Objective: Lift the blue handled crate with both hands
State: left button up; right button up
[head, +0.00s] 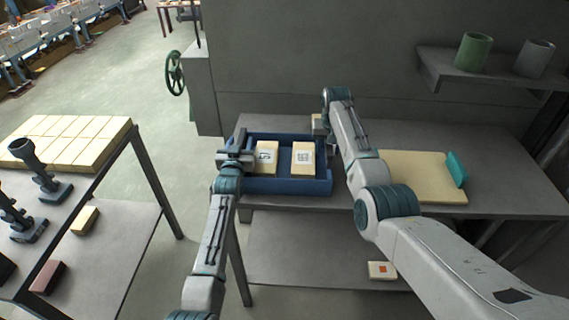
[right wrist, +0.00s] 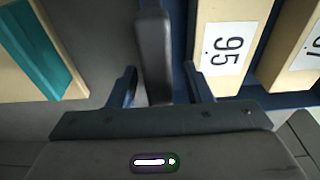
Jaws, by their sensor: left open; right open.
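The blue crate (head: 285,187) stands on the grey bench in the head view, with pale labelled blocks inside. My left gripper (head: 236,152) is open at the crate's left end; whether its fingers straddle a handle there cannot be told. My right gripper (right wrist: 159,75) is open in the right wrist view. Its two fingers are on either side of a dark grey handle bar (right wrist: 154,50) at the crate's right end, with gaps showing. In the head view my right forearm hides this gripper and handle.
A tan board (head: 415,172) with a teal strip (head: 456,169) lies right of the crate. A shelf (head: 490,78) with a green cup (head: 473,51) and a grey cup (head: 534,58) hangs above right. A cart with tan blocks (head: 70,140) stands left.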

pick_arm(q)
grip_shut()
pick_arm(e)
grip_shut()
pick_arm(q)
jog(key=shift+r, duration=0.25)
pick_arm(e)
jog(key=shift+r, duration=0.2)
